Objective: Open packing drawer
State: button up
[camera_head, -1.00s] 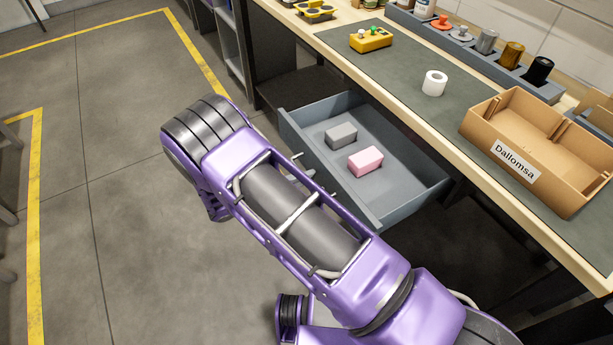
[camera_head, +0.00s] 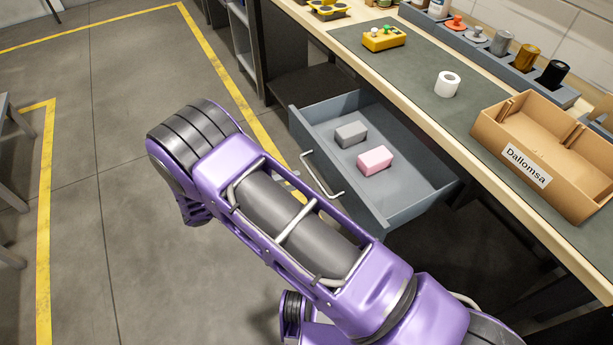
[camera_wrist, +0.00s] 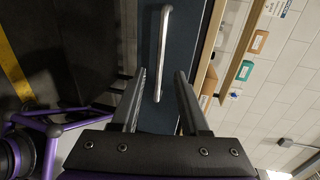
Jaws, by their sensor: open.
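The packing drawer (camera_head: 409,211) is pulled out from under the workbench in the head view. A grey block (camera_head: 351,133) and a pink block (camera_head: 374,160) lie in it. Its bar handle (camera_head: 320,178) shows in front of the drawer front. In the wrist view the handle (camera_wrist: 161,50) runs up and down over the dark drawer front, its lower end between my gripper's fingers (camera_wrist: 158,95). The fingers are open, apart from the handle on both sides. In the head view my arm hides the gripper.
The workbench top (camera_head: 405,75) carries a yellow control box (camera_head: 384,38), a white roll (camera_head: 447,84), a cardboard box (camera_head: 545,150) labelled Dallomsa and a grey rack (camera_head: 485,52) of several coloured items. Open floor (camera_head: 110,120) lies left of the drawer.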

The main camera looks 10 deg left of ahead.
jog(key=v, duration=1)
jog(key=shift+d, duration=0.1)
